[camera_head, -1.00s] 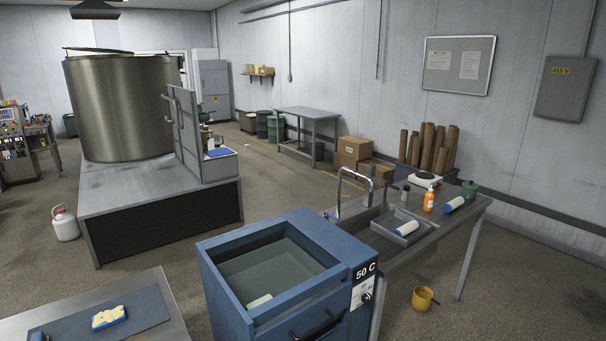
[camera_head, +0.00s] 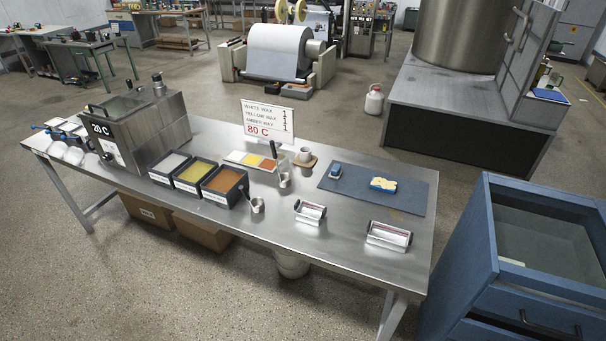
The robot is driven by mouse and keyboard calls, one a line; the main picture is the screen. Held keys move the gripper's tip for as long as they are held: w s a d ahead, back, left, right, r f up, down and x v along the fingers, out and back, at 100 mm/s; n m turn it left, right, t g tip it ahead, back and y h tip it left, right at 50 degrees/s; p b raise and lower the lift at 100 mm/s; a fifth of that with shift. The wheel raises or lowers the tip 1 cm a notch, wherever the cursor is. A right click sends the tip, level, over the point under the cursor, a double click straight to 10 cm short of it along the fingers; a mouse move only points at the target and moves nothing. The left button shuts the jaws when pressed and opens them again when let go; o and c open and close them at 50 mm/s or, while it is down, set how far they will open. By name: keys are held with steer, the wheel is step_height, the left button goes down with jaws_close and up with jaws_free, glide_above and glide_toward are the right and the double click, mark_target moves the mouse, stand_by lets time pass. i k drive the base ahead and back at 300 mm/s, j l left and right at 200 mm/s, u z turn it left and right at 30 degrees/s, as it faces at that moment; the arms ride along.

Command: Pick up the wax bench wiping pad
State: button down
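A pad with a pale yellow top and a blue base (camera_head: 383,185) lies flat on a blue-grey mat (camera_head: 410,203) at the right end of the steel wax bench (camera_head: 262,232). My gripper is not in view.
Wax trays (camera_head: 187,173), a 20 C heater box (camera_head: 132,130), a sign (camera_head: 267,121) and two metal holders (camera_head: 389,236) stand on the bench. Floor in front is clear.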

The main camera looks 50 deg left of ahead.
mark_target(336, 172)
steer(key=u, duration=1.65)
steer(key=i+j+z, duration=0.15)
steer(key=z, duration=0.3)
steer(key=i+j+z, duration=0.1)
steer(key=z, duration=0.35)
steer(key=i+j+z, duration=0.1)
steer(key=j+z, duration=0.3)
steer(key=i+j+z, duration=0.1)
steer(key=j, duration=0.35)
steer(key=i+j+z, duration=0.1)
steer(key=j, duration=0.4)
steer(key=i+j+z, duration=0.1)
steer(key=j, duration=0.35)
steer(key=i+j+z, duration=0.1)
steer(key=j, duration=0.4)
steer(key=i+j+z, duration=0.1)
steer(key=j, duration=0.4)
steer(key=i+j, duration=0.1)
steer(key=i, duration=0.25)
